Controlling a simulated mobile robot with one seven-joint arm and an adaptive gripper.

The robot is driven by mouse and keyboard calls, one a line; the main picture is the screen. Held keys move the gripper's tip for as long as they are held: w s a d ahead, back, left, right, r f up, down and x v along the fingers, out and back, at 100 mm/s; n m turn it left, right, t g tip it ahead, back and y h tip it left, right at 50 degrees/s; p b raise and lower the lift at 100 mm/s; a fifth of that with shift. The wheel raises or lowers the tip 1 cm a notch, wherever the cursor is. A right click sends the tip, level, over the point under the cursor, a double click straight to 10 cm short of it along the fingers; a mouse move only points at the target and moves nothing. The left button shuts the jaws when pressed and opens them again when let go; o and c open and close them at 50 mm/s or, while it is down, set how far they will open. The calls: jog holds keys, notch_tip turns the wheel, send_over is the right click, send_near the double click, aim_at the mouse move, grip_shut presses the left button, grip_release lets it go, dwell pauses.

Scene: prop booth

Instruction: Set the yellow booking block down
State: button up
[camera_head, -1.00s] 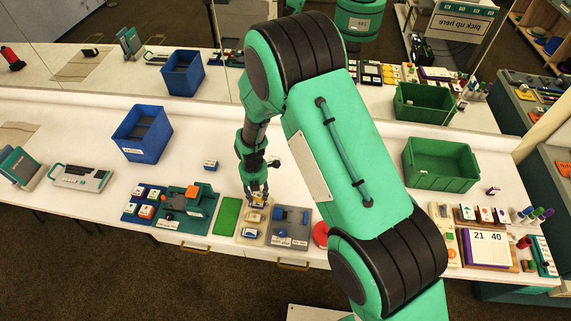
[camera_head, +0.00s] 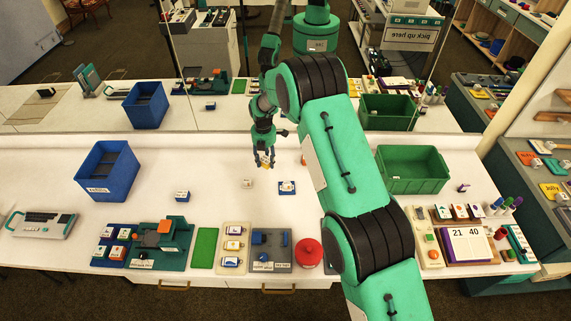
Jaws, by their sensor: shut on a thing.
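My gripper (camera_head: 264,156) is at the centre, above the back part of the white table. It is shut on the small yellow booking block (camera_head: 265,162), which shows yellow and white between the fingertips. The fingers hide part of the block. It appears held above the table, but I cannot tell how high. A small pale block (camera_head: 247,183) lies to the lower left of the gripper. A blue block with a white label (camera_head: 287,187) lies to its lower right.
A blue bin (camera_head: 108,170) stands left and a green bin (camera_head: 412,170) right. Another blue block (camera_head: 182,195) lies left of centre. A cream tray (camera_head: 221,247) with several blocks, a grey tray (camera_head: 286,255) and a red round object (camera_head: 309,252) line the front. Bare table lies between.

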notch_tip(320, 180, up, 2)
jog(key=m, duration=0.2)
send_over(286, 162)
jog(key=shift+r+b, duration=0.1)
jog(key=shift+b, duration=0.2)
jog(key=shift+f, duration=3.2)
jog(key=shift+f, duration=0.1)
jog(key=shift+f, duration=1.75)
jog(key=shift+f+b, duration=0.1)
jog(key=shift+b, duration=0.2)
jog(key=o, duration=1.2)
jog(key=shift+c, duration=0.2)
